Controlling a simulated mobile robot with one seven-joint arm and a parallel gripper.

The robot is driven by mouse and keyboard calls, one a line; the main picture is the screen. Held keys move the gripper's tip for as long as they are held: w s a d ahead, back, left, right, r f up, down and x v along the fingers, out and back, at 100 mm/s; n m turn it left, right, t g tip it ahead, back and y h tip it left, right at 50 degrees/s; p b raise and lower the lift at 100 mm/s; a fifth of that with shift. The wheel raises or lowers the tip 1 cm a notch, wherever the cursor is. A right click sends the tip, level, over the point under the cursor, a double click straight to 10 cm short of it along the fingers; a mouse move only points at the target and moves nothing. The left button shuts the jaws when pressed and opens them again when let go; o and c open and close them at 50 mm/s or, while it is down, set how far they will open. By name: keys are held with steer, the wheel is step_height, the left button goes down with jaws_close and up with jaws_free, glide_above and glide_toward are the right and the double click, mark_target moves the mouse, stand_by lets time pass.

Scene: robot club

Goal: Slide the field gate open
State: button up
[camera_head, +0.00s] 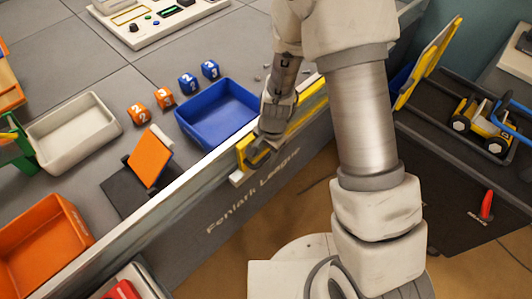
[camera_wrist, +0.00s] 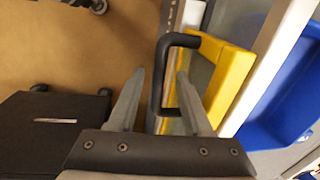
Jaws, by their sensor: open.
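The yellow field gate (camera_head: 308,104) sits in the long field wall, partly hidden behind my arm in the head view. In the wrist view its yellow panel (camera_wrist: 228,80) carries a black bar handle (camera_wrist: 159,75). My gripper (camera_wrist: 160,74) is open, with one finger on each side of the handle bar and nothing clamped. The left finger shows a gap to the bar; whether the right one touches is unclear. In the head view my gripper (camera_head: 254,156) is at the near yellow end, and its fingers are mostly hidden.
Behind the wall are a blue tray (camera_head: 216,112), orange and blue number cubes (camera_head: 163,96), a white tray (camera_head: 74,131), an orange tray (camera_head: 42,240) and a tilted orange plate (camera_head: 150,157).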

step_height(320, 180, up, 17)
steer(key=s+d+p, duration=0.1)
steer(key=p, duration=0.4)
steer(key=shift+s+d+r, duration=0.15)
steer(key=shift+s+d, duration=0.1)
steer(key=shift+d, duration=0.15)
steer(key=s+d+r+n+t+p, duration=0.1)
steer(key=s+d+r, duration=0.3)
steer(key=r, duration=0.5)
steer(key=s+d+r+n+t+p, duration=0.2)
steer(key=s+d+r+n+p, duration=0.1)
steer(key=r, duration=0.7)
steer(key=s+d+r+n+t+h+p, duration=0.1)
steer(key=s+d+r+n+p, duration=0.2)
steer(key=s+r, duration=0.4)
step_height(320, 180, up, 3)
steer(key=shift+d+r+n+t+p, duration=0.1)
steer(key=shift+d+n+t+p, duration=0.3)
steer(key=shift+d+n, duration=0.3)
steer(key=shift+d, duration=0.2)
